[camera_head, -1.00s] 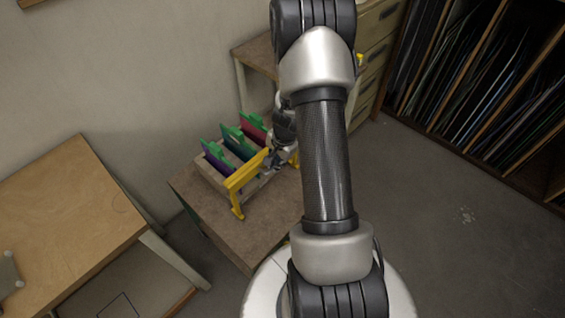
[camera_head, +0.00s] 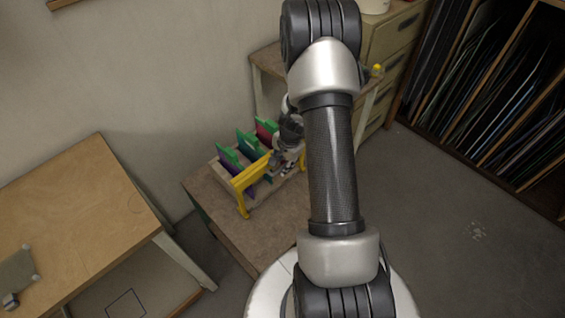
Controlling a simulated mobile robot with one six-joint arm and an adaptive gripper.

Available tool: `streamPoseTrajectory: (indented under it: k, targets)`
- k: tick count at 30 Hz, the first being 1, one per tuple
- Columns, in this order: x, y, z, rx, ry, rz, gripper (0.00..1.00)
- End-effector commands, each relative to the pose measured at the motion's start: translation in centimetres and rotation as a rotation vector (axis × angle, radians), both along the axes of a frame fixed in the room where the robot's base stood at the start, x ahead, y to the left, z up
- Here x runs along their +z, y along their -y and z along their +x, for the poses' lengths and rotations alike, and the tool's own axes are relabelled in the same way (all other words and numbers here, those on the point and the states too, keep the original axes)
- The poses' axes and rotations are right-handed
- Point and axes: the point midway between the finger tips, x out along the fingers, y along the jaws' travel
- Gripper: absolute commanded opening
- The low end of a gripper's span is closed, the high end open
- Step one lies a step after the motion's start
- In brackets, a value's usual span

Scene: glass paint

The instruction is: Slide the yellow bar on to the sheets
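The yellow bar (camera_head: 252,173) is the top of a yellow frame with a leg at its near left end. It stands along the right front side of a wooden rack on the low brown table. Upright purple (camera_head: 230,162), teal (camera_head: 252,147) and red (camera_head: 267,132) sheets with green top edges stand in the rack. The bar is close against their right side and partly overlaps the purple sheet in the picture. My gripper (camera_head: 279,163) is at the bar's far right end, seemingly touching it. Its fingers are small and partly hidden, so their opening is unclear.
The low brown table (camera_head: 270,228) has bare top in front of the rack. A wooden table (camera_head: 85,215) with a grey object stands left. Drawers (camera_head: 392,45) and a rack of upright panels (camera_head: 490,90) stand behind right. Grey floor (camera_head: 450,215) is clear at right.

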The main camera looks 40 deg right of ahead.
Motion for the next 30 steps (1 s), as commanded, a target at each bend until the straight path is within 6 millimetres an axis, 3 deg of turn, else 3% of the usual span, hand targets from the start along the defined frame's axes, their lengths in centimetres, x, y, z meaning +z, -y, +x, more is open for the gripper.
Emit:
streamPoseTrajectory:
  k: [6, 10, 22, 30]
  targets:
    - [0.1, 0.0, -0.1, 0.000, -0.001, 0.000, 0.30]
    - [1.2, 0.1, -0.2, 0.001, 0.002, 0.000, 0.30]
    - [9.2, 0.2, -1.8, 0.001, 0.002, -0.002, 0.30]
    - [11.7, 0.2, -2.3, 0.001, -0.001, 0.000, 0.30]
